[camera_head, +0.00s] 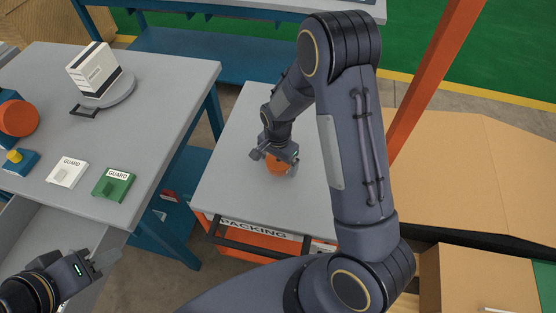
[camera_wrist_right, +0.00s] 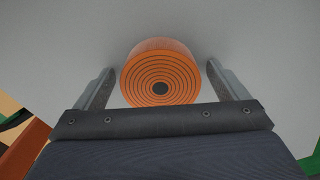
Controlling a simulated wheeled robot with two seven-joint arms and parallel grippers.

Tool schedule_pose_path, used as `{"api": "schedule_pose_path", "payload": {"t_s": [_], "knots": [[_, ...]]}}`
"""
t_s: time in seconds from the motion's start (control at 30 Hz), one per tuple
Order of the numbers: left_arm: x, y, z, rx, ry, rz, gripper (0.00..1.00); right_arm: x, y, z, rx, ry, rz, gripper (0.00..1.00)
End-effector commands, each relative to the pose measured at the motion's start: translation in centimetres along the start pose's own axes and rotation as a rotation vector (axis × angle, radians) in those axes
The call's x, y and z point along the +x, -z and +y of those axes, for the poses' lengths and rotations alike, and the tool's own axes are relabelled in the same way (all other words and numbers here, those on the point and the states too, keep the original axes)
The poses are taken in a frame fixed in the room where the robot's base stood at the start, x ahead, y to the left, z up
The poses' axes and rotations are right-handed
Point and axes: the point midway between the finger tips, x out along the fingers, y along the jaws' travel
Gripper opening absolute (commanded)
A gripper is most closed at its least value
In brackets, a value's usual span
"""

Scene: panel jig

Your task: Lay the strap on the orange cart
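The strap is an orange roll (camera_head: 278,167) on the grey top of the orange cart (camera_head: 235,135), whose front reads PACKING. In the right wrist view the strap (camera_wrist_right: 160,72) shows its ringed end between my fingers. My right gripper (camera_head: 274,160) is down at the strap, with one finger on each side. In the right wrist view my right gripper (camera_wrist_right: 161,82) is open, with a narrow gap between each finger and the roll. My left gripper (camera_head: 103,262) is at the lower left, over the open drawer and away from the strap; its finger opening is unclear.
A grey table (camera_head: 150,85) at left holds a white box (camera_head: 93,70) on a round plate, a white GUARD block (camera_head: 67,173), a green GUARD block (camera_head: 114,184) and an orange-blue device. An orange post (camera_head: 430,75) and cardboard (camera_head: 480,150) stand right. The cart top around the strap is clear.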

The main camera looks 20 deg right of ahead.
Motion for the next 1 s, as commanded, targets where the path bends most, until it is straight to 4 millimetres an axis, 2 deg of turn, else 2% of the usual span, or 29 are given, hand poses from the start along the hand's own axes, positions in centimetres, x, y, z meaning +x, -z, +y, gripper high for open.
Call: {"api": "schedule_pose_path", "payload": {"t_s": [0.23,0.37,0.47,0.8,1.0], "knots": [[-0.1,0.0,0.0,0.0,0.0,0.0,0.36,-0.1,0.0,0.0,0.0,0.0,0.0,0.93],[-0.3,0.1,0.1,0.0,0.0,0.0,0.36,-0.8,0.0,-0.1,0.0,0.002,0.001,0.93],[-0.2,0.1,0.1,0.0,0.0,0.0,0.36,-2.4,0.0,-0.1,0.0,0.005,0.002,0.93],[-0.3,0.1,0.1,0.0,0.0,0.0,0.36,-9.6,0.0,-0.1,0.0,0.005,0.001,0.93],[-0.3,0.1,0.1,0.0,0.0,0.0,0.36,-11.9,0.0,0.0,0.001,0.001,0.0,0.93]]}}
